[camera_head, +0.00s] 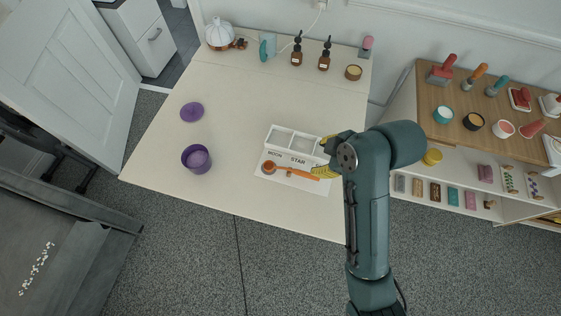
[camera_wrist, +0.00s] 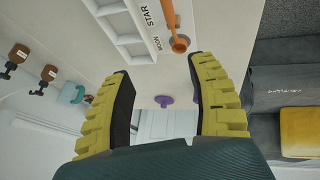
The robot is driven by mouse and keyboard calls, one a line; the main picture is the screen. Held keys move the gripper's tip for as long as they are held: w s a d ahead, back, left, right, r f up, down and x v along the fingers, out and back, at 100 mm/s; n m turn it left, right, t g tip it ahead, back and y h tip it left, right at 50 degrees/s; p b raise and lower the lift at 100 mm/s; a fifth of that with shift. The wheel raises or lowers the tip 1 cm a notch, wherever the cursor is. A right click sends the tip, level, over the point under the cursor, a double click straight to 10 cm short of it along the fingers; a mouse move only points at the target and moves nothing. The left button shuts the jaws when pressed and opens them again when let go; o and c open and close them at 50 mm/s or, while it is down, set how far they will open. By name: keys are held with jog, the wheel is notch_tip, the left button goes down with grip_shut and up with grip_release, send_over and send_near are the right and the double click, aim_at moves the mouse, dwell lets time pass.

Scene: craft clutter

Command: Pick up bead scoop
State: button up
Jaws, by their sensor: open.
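The bead scoop is orange, with a long handle (camera_head: 300,173) and a small round bowl at its left end. It lies on a white card (camera_head: 266,174) in front of a white sorting tray (camera_head: 296,145) labelled STAR and MOON. The scoop also shows at the top of the wrist view (camera_wrist: 170,22), bowl end nearest the fingers. My gripper (camera_head: 322,156) is open, with yellow ribbed fingers, over the tray's right end and the scoop's handle end. In the wrist view my gripper (camera_wrist: 162,66) has nothing between its fingers. Its height above the scoop is unclear.
A purple pot (camera_head: 189,151) and a purple disc (camera_head: 191,112) stand on the table's left. Dark pump bottles (camera_head: 297,55), a white lamp-like object (camera_head: 219,36) and small jars line the back. A shelf unit (camera_head: 430,92) stands at right.

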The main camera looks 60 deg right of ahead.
aim_at(306, 174)
jog(key=shift+y, duration=0.3)
jog(key=s+b+x, duration=0.1)
jog(key=x, duration=0.4)
jog(key=s+f+b+x, duration=0.1)
jog(key=b+x, duration=0.1)
jog(key=x, duration=0.4)
jog(key=s+b+x, duration=0.1)
jog(key=x, duration=0.5)
jog(key=shift+s+a+f, duration=0.2)
jog(key=shift+f, duration=0.4)
grip_shut()
